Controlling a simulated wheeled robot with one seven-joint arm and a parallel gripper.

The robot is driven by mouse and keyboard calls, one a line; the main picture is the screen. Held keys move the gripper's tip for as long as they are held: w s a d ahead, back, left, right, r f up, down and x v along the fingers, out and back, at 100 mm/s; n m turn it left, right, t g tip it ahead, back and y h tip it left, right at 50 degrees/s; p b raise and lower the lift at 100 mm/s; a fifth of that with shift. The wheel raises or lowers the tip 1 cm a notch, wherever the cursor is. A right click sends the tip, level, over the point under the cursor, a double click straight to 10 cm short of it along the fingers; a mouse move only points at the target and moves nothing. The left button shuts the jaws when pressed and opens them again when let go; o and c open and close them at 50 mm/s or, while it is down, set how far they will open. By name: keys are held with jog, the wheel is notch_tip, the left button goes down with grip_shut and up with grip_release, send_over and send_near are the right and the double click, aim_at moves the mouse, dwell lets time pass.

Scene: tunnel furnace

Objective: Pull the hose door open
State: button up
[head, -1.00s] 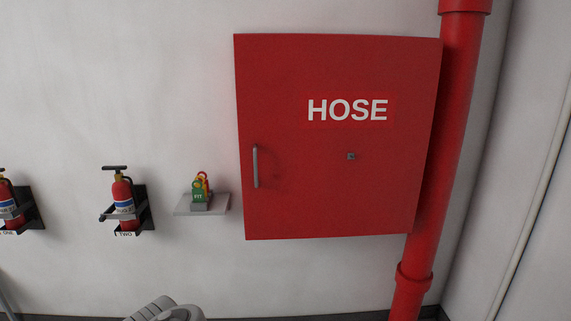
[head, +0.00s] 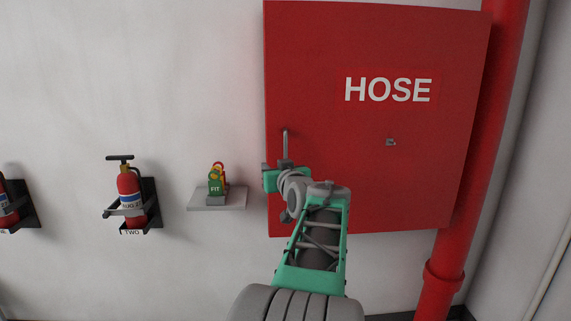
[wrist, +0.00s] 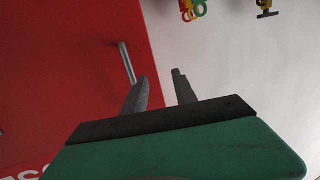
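The red hose door (head: 400,190), marked HOSE in white, looks shut in the head view. Its grey bar handle (head: 285,145) is upright near the left edge, with its lower part hidden by my gripper (head: 272,178). In the wrist view the door (wrist: 75,70) fills the left side and the handle (wrist: 126,60) slants down toward the left finger. My gripper (wrist: 162,76) is open there, its two fingers apart with nothing seen between them. The handle is just left of the left finger; whether they touch I cannot tell.
A small grey shelf (head: 230,199) with a green FIT tag and coloured rings (head: 215,181) is on the wall left of the door. A red extinguisher (head: 130,190) hangs farther left. A red pipe (head: 475,170) runs along the door's right side.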

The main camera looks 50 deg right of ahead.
aim_at(286, 151)
jog(key=s+d+r+h, duration=0.1)
jog(key=s+d+r, duration=0.1)
jog(key=s+d, duration=0.15)
jog(key=shift+m, duration=0.3)
jog(key=p+x, duration=0.2)
jog(key=x, duration=0.6)
jog(key=shift+d+r, duration=0.25)
jog(key=shift+c, duration=0.2)
grip_shut()
